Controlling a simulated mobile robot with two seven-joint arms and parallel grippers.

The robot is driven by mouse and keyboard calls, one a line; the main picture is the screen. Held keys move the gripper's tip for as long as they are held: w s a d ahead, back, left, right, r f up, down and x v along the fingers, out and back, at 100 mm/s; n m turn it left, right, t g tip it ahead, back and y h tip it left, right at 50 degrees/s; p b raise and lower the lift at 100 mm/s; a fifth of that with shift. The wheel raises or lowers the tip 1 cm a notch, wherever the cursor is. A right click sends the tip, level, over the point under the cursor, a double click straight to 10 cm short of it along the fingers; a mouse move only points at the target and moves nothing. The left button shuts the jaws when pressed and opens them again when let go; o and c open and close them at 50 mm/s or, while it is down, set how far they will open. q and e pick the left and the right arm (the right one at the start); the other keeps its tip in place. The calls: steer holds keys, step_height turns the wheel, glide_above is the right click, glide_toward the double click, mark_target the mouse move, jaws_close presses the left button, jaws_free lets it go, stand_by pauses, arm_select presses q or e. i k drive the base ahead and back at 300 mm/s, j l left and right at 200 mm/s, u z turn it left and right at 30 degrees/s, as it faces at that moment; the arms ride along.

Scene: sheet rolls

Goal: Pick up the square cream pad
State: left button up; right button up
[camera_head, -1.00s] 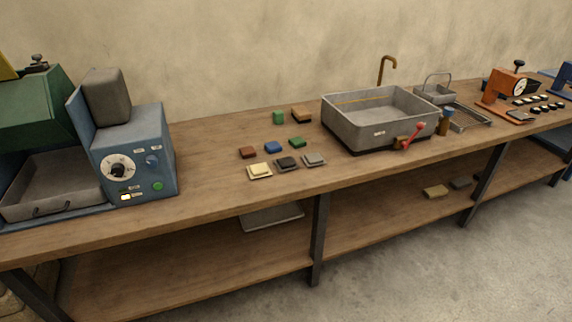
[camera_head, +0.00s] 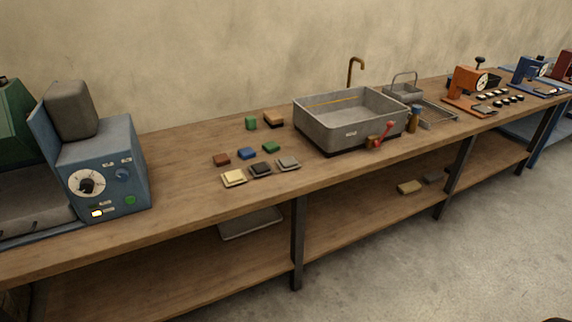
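The square cream pad (camera_head: 233,177) lies on the wooden bench top near its front edge. It is the leftmost of the front row of pads, with a dark pad (camera_head: 260,169) just to its right and a grey pad (camera_head: 288,163) beyond that. Neither of my grippers is in view.
Brown (camera_head: 222,159), blue (camera_head: 247,153) and green (camera_head: 271,147) blocks lie behind the pads. A blue machine with a dial (camera_head: 103,170) stands left, a grey basin (camera_head: 341,134) with a red-handled part (camera_head: 385,133) right. The bench (camera_head: 180,190) is bare between the machine and pads.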

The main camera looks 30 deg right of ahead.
mark_target(237, 176)
steer(key=i+l+u, duration=0.15)
steer(key=l, duration=0.15)
steer(key=i+l+u, duration=0.2)
steer(key=l, duration=0.15)
steer(key=i+l+u, duration=0.15)
steer(key=l, duration=0.2)
steer(key=i+l+u, duration=0.15)
steer(key=l, duration=0.2)
steer(key=l+u, duration=0.15)
steer(key=l, duration=0.25)
